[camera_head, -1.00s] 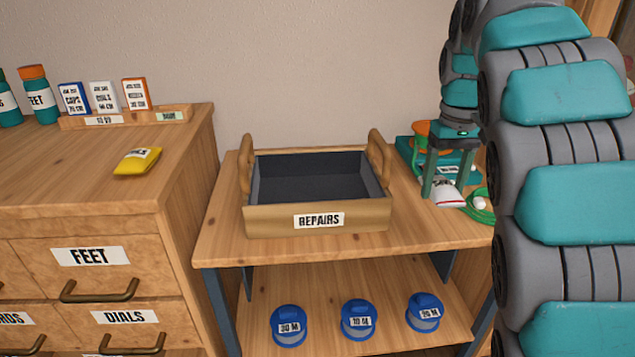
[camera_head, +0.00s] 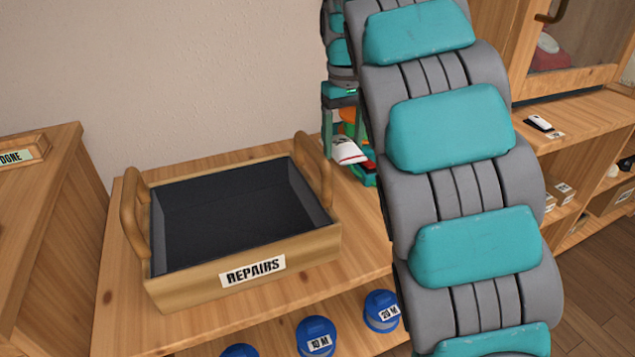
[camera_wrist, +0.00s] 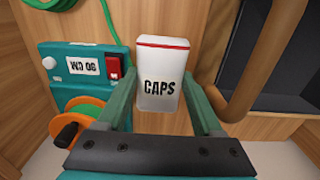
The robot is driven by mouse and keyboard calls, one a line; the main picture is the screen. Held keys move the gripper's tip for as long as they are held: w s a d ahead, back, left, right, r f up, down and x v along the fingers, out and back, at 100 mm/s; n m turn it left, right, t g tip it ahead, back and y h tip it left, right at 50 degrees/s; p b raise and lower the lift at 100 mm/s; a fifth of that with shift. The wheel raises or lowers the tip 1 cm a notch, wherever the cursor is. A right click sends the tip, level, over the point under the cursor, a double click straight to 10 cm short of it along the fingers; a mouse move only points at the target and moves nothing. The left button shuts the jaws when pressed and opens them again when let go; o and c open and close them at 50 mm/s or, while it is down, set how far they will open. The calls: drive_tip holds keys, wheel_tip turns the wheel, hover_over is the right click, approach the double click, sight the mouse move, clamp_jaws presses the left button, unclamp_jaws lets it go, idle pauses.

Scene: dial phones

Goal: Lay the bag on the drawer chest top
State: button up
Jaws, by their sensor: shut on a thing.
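My gripper (camera_wrist: 160,88) is shut on a small white bag with a red stripe, labelled CAPS (camera_wrist: 160,72). The bag also shows in the head view (camera_head: 347,151), tilted between the fingers, over the back right of the workbench. The drawer chest top (camera_head: 30,185) is at the left edge of the head view, with only its right end visible. My arm hides part of the bench's right side.
A wooden REPAIRS tray (camera_head: 172,291) with two handles stands empty on the bench (camera_head: 125,325). A teal device (camera_wrist: 85,75) with an orange reel is beside the bag. A wooden holder labelled DONE (camera_head: 22,156) sits on the chest.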

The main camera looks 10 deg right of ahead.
sight(340, 194)
wheel_tip(340, 194, down, 9)
drive_tip(key=shift+f, duration=0.1)
idle(0.4)
drive_tip(key=shift+f, duration=0.1)
drive_tip(key=o, duration=1.4)
drive_tip(key=shift+c, duration=0.2)
